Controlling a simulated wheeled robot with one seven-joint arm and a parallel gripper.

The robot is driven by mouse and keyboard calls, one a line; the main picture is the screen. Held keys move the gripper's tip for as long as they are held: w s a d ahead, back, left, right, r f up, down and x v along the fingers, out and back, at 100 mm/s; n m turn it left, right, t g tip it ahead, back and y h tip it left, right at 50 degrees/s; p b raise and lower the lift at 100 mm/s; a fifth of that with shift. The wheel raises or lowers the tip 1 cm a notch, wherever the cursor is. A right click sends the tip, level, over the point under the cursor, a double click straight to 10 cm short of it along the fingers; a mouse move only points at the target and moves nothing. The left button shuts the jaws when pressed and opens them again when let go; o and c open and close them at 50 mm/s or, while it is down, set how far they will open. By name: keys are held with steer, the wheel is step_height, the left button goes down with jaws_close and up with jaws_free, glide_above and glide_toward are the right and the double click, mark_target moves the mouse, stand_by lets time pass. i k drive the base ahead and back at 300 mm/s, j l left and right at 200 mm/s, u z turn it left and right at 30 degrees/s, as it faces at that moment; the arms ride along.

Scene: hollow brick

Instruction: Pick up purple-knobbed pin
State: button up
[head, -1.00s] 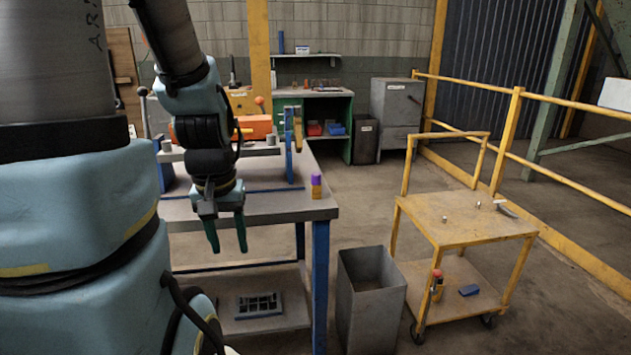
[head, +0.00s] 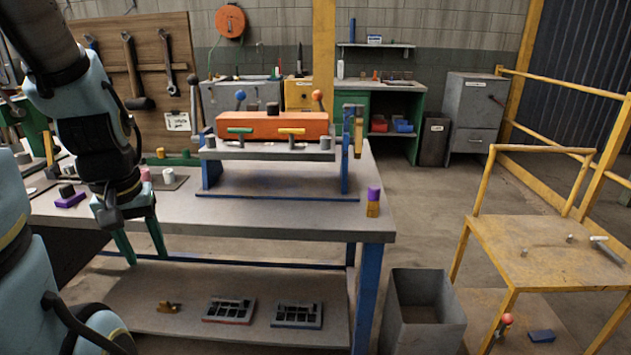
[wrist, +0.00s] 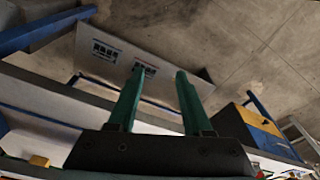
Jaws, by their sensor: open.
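A purple knob (head: 374,193) sits on top of a small brown-yellow block (head: 373,209) at the right front corner of the grey workbench (head: 290,222). Any pin shaft below the knob is hidden. My gripper (head: 147,260) hangs at the front edge of the bench, well to the left of the purple knob. Its two green fingers point down, apart and empty. The fingers also show in the wrist view (wrist: 160,73), with floor and the lower shelf beyond them. I cannot make out the purple knob in the wrist view.
An orange block (head: 272,127) with knobs and handles stands on a raised fixture behind. A purple piece (head: 70,201) lies at the bench's left. A grey bin (head: 422,312) and a yellow cart (head: 545,250) stand right of the bench. The bench between gripper and knob is clear.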

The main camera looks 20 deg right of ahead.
mark_target(373, 191)
steer(key=l+u, duration=0.25)
steer(key=k+l+u, duration=0.25)
steer(key=l, duration=0.2)
steer(key=l+u, duration=0.25)
steer(key=k+l+u, duration=0.25)
steer(key=l, duration=0.15)
steer(key=k+l, duration=0.15)
steer(key=l, duration=0.2)
steer(key=k+l, duration=0.2)
steer(key=l, duration=0.15)
steer(key=k+l+u, duration=0.1)
steer(key=l, duration=0.25)
steer(key=k, duration=0.05)
